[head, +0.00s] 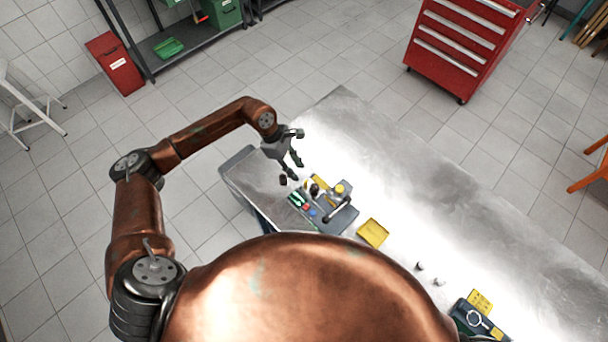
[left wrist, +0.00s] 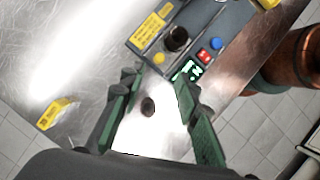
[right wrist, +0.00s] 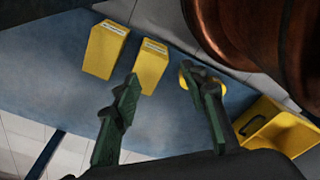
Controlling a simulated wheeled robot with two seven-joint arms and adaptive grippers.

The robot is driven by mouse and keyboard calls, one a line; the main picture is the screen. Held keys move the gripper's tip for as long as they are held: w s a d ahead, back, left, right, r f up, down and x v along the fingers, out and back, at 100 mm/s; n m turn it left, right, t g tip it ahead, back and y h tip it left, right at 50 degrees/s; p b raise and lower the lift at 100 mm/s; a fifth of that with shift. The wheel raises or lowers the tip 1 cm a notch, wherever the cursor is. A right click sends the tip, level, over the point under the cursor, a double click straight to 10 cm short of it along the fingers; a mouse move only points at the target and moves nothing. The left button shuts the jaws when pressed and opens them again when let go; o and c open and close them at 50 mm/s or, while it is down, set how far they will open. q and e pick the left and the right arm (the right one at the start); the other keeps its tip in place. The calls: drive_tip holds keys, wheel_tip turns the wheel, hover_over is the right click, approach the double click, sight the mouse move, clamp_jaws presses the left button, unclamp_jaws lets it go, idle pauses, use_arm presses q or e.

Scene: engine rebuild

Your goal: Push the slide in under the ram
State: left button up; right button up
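A small grey press unit (head: 338,216) stands on the steel bench, with a yellow-topped part (head: 340,188) that may be its ram head. In the left wrist view its panel (left wrist: 205,22) carries a dark round knob (left wrist: 176,40), a yellow label, coloured buttons and a green display. A separate dark knob (left wrist: 148,107), perhaps the slide's handle, shows between the fingers of my left gripper (left wrist: 160,82). The gripper (head: 295,170) is open beside the unit; contact cannot be told. The slide itself is not clearly visible. My right gripper (right wrist: 165,85) is open, apart from the press.
A yellow tray (head: 373,233) lies right of the press. Small grey parts (head: 420,266) and another dark device (head: 480,318) lie farther along the bench (head: 450,205). In the right wrist view, yellow blocks (right wrist: 104,48) stand on a blue surface (right wrist: 50,70). The bench's far side is clear.

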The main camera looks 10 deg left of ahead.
sight(306, 181)
use_arm(q)
drive_tip(key=x, duration=0.2)
drive_tip(key=p+x, duration=0.1)
drive_tip(key=x, duration=0.3)
drive_tip(key=shift+d, duration=0.35)
drive_tip(key=shift+d+f+p, duration=0.1)
drive_tip(key=shift+f+p, duration=0.1)
drive_tip(key=shift+p, duration=0.1)
drive_tip(key=shift+f, duration=0.15)
clamp_jaws()
use_arm(e)
drive_tip(key=shift+s+d+r, duration=0.2)
drive_tip(key=shift+s+r, duration=0.6)
drive_tip(key=shift+r, duration=0.05)
